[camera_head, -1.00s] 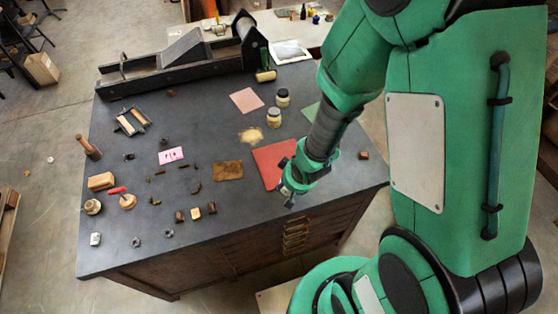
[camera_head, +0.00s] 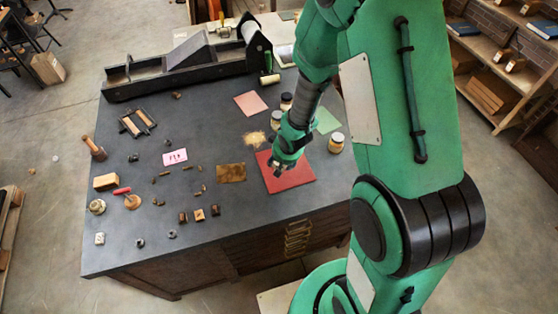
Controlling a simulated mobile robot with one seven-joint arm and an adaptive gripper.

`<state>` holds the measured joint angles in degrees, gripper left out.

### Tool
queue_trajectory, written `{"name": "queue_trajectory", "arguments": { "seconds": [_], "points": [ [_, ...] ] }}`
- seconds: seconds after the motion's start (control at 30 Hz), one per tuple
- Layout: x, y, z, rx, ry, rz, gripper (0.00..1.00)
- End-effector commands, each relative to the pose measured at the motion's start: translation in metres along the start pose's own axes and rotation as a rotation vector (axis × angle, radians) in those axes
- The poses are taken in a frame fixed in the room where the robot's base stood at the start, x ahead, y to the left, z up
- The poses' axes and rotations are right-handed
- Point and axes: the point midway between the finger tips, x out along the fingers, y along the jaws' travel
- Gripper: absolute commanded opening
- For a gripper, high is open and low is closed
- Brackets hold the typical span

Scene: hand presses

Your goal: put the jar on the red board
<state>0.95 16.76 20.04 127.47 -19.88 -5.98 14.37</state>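The red board (camera_head: 295,181) lies flat near the right front of the dark worktop. My gripper (camera_head: 277,168) points down over the board's upper left part. Its fingers are small and dark here, and I cannot tell whether they are open or shut. I see no jar between them. Two similar jars, one farther back (camera_head: 286,101) and one nearer (camera_head: 276,120), stand behind the board, close to my forearm. Which jar is meant is not clear.
A green sheet (camera_head: 326,121) lies behind the right jar, and a pink sheet (camera_head: 250,104) lies farther back. A brown mat (camera_head: 231,173) is left of the board. A long black press (camera_head: 185,66) fills the back edge. Several small blocks lie at left.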

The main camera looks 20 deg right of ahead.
Motion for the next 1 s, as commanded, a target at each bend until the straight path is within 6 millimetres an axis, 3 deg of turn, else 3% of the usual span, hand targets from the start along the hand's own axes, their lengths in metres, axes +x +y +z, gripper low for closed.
{"name": "queue_trajectory", "arguments": {
  "seconds": [0.3,0.67,1.0],
  "points": [
    [0.01,0.002,-0.02,0.0,-0.001,0.0,0.2],
    [0.011,0.002,-0.02,0.0,-0.001,0.0,0.19],
    [0.04,0.002,-0.009,0.001,-0.001,0.0,0.19]
  ]
}}
